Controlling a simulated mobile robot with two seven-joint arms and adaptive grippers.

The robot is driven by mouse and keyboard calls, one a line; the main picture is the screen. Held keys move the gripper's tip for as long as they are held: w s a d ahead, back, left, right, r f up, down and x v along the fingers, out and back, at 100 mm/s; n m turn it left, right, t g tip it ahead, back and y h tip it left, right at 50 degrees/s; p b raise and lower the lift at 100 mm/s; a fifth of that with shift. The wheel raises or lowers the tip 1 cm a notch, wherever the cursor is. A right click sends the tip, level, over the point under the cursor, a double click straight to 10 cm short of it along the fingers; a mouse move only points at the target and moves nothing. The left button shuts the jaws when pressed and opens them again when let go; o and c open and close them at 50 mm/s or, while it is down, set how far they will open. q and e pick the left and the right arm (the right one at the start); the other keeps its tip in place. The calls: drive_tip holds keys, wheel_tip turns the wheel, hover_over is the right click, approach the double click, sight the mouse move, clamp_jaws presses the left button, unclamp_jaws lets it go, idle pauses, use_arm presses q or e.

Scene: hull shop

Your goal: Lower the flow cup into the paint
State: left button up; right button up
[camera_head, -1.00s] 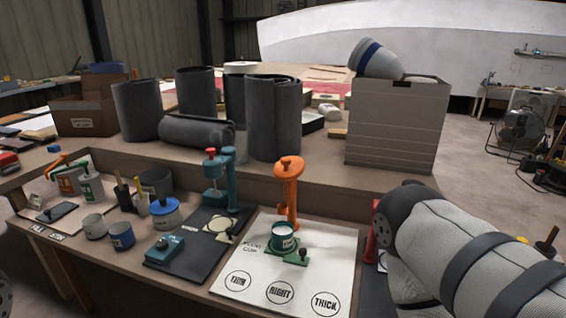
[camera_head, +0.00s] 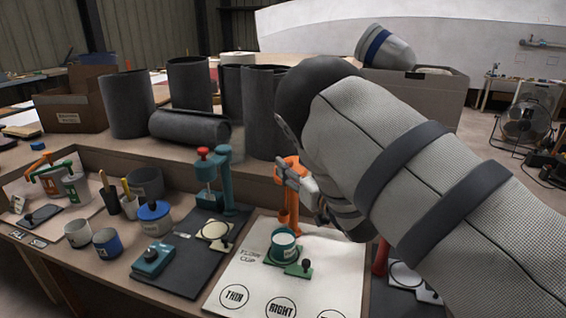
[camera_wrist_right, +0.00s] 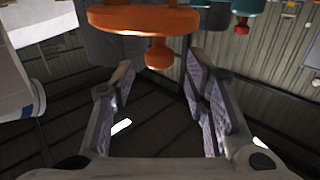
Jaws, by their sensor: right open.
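The orange flow cup stand (camera_head: 291,213) stands on a white board lettered "FLOW CUP"; my right gripper (camera_head: 287,172) hides part of its upper half. In the right wrist view the stand's orange head and its knob (camera_wrist_right: 158,54) show close up, just beyond the fingertips. My right gripper (camera_wrist_right: 160,85) is open, with nothing between its fingers. A teal pot with a pale top (camera_head: 284,241) sits on a green holder (camera_head: 299,269) in front of the stand. I cannot make out a separate flow cup or the paint's surface. My left gripper is out of view.
The white board (camera_head: 240,276) bears circles marked "THIN" and "RIGHT". A teal press (camera_head: 228,180) on a dark mat stands left of it. A red object (camera_head: 381,256) is close under my right arm.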

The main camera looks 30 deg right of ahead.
sight(290, 164)
drive_tip(key=w, duration=0.3)
drive_tip(key=shift+d+f, duration=0.1)
drive_tip(key=shift+f, duration=0.05)
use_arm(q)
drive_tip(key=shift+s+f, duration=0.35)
use_arm(e)
drive_tip(key=shift+w, duration=0.45)
clamp_jaws()
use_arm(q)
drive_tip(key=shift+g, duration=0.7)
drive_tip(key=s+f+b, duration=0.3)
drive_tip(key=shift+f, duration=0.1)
use_arm(e)
wheel_tip(290, 164, down, 11)
drive_tip(key=shift+s, duration=0.15)
drive_tip(key=shift+f, duration=0.2)
unclamp_jaws()
drive_tip(key=shift+r, duration=0.1)
